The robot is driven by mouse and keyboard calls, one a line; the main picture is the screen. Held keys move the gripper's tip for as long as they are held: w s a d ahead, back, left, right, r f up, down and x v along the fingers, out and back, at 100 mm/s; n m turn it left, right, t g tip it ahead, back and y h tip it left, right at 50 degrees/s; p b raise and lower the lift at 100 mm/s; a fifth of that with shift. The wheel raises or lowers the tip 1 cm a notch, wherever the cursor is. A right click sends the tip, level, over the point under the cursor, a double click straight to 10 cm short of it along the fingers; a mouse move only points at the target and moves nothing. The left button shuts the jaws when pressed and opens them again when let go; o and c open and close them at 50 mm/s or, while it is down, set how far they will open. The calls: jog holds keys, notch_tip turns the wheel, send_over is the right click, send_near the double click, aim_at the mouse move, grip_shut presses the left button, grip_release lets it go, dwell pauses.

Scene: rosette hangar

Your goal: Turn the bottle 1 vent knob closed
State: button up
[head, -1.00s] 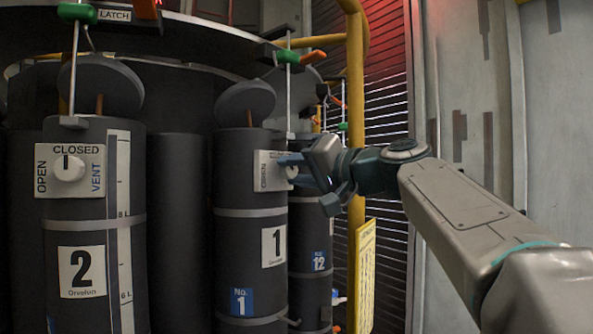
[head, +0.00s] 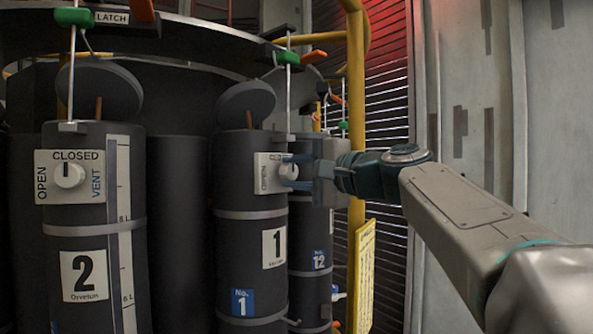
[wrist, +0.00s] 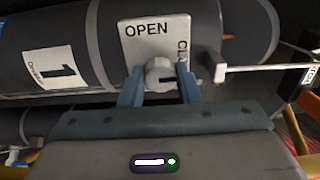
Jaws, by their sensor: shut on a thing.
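The bottle 1 vent knob (head: 288,172) is a pale round knob on a white label plate (head: 266,174) near the top of the dark bottle 1 (head: 250,227). My gripper (head: 296,172) reaches it from the right, with its blue fingers on either side. In the wrist view, the fingers (wrist: 161,84) are shut on the knob (wrist: 159,72). OPEN reads at the plate's upper left there, and part of CLOSED at its right. A dark mark on the knob appears to run toward the CLOSED side. The VENT word is hidden by my gripper.
Bottle 2 (head: 75,235) stands at the left with its own knob (head: 69,175), whose mark points up to CLOSED. Bottle 12 (head: 317,235) stands behind bottle 1. A yellow pole (head: 356,90) rises behind my gripper. Open room lies before the wall panels at right.

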dwell(0.5)
jog(key=o, duration=1)
jog(key=shift+d, duration=0.1)
jog(key=b+v, duration=0.3)
jog(key=v, duration=1)
jog(key=shift+s+d, duration=0.25)
